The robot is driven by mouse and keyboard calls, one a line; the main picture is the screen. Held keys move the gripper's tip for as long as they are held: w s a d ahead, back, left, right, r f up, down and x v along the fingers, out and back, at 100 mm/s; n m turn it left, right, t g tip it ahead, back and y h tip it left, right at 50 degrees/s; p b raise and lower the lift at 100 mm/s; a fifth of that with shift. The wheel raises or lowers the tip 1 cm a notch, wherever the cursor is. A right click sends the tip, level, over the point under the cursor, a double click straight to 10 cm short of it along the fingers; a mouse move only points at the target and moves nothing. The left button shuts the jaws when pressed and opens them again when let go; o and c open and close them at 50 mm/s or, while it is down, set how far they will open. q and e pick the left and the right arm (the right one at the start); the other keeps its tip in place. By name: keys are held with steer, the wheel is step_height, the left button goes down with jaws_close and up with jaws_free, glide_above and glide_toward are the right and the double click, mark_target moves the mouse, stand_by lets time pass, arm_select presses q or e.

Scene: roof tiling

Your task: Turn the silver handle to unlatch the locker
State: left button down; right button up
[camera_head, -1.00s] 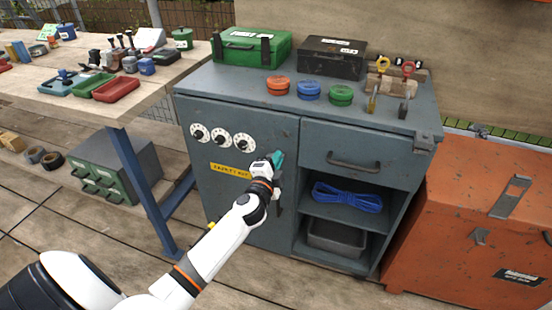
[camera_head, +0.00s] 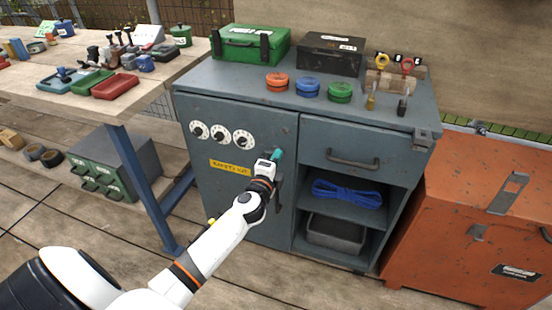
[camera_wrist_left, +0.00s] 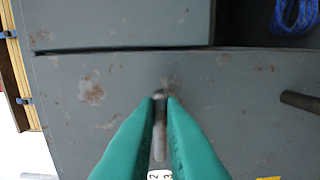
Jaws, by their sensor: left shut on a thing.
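The locker is a blue-grey cabinet with a door (camera_head: 215,180) on its left, bearing several white dials and a yellow label. My left gripper (camera_head: 277,155) is at the upper right part of this door. In the left wrist view its green fingers (camera_wrist_left: 160,100) are shut on the silver handle (camera_wrist_left: 158,135), a slim bar between the fingertips. The fingers hide most of the handle in the head view. The door looks closed, with a dark seam (camera_wrist_left: 120,50) along its edge. My right gripper is not in view.
A dark pull bar (camera_wrist_left: 302,102) sits on the door near the gripper. A drawer (camera_head: 355,158) and open shelves with blue rope (camera_head: 347,193) are right of the door. An orange chest (camera_head: 470,215) stands at right, a workbench (camera_head: 150,80) at left.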

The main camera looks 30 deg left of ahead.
arm_select(q)
steer(key=c, duration=1.5)
jaws_free()
